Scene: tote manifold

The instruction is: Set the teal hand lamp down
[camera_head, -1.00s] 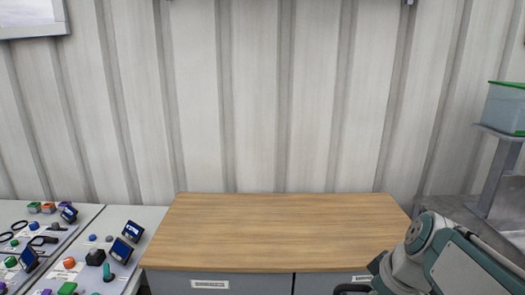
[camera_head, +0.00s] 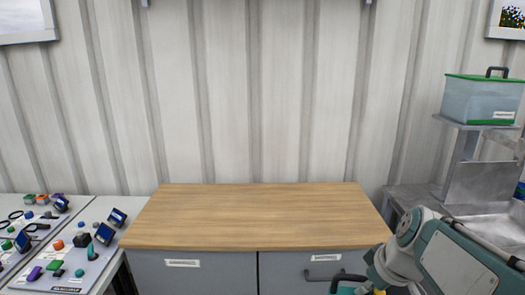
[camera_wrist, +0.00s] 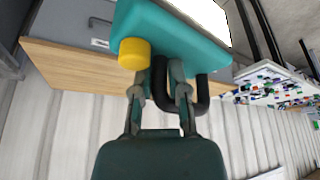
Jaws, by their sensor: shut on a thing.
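The teal hand lamp (camera_wrist: 165,35) fills the top of the wrist view, with a teal body, a yellow knob, a bright white face and a black handle. My gripper (camera_wrist: 165,88) is shut on the lamp, its two fingers at the black handle. In the head view only the lamp's black handle (camera_head: 345,278) and slivers of teal and yellow show at the bottom edge, in front of the grey drawers. The rest of the lamp is cut off there.
The wooden worktop (camera_head: 240,215) is bare, with grey drawers (camera_head: 212,274) below. Panels with buttons and small screens (camera_head: 104,234) stand at left. At right, a grey shelf (camera_head: 474,124) holds a clear tote (camera_head: 482,100) with a green lid, beside a metal surface.

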